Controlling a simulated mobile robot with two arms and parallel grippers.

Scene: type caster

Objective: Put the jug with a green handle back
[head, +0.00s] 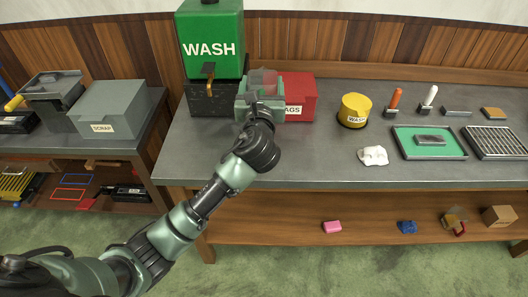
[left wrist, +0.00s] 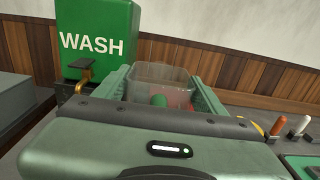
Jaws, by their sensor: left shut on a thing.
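The jug (head: 264,77) is a clear, see-through vessel at the front of my left gripper (head: 262,92), above the back left of the bench. In the left wrist view the jug (left wrist: 165,74) sits between the two green fingers of the gripper (left wrist: 163,92). A green part, apparently its handle (left wrist: 159,100), shows low between the fingers. My left gripper is shut on the jug. The jug's base is hidden, so I cannot tell whether it touches anything. My right gripper is not in view.
A green WASH tank (head: 211,42) with a brass tap (head: 208,74) stands on a dark block (head: 211,98) just left of the jug. A red rags box (head: 299,97) is close on the right. A yellow pot (head: 354,110) and white cloth (head: 373,155) lie further right.

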